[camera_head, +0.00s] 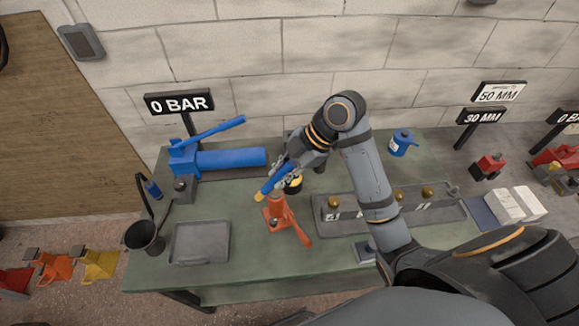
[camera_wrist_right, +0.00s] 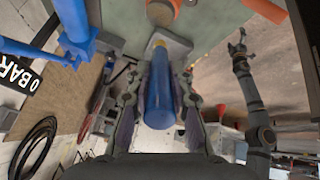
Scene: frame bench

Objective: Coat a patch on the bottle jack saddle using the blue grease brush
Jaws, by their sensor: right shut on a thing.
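The orange bottle jack (camera_head: 277,218) stands on the green bench, its handle pointing down to the right. My right gripper (camera_head: 281,177) is above and behind it, shut on the blue grease brush (camera_head: 271,185). The brush slants down to the left, and its yellowish tip is close over the jack's top. I cannot tell whether they touch. In the right wrist view the blue brush (camera_wrist_right: 158,90) lies between the fingers, with an orange part of the jack (camera_wrist_right: 163,10) beyond its tip. A grey arm, seemingly my left, shows there with its gripper (camera_wrist_right: 238,45) small and unclear.
A blue pump (camera_head: 230,159) lies at the back left of the bench. A grey tray (camera_head: 201,243) and a dark cup (camera_head: 145,238) are at front left. A long grey rack (camera_head: 440,211) with brass knobs is on the right, a blue bottle (camera_head: 402,143) behind it.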

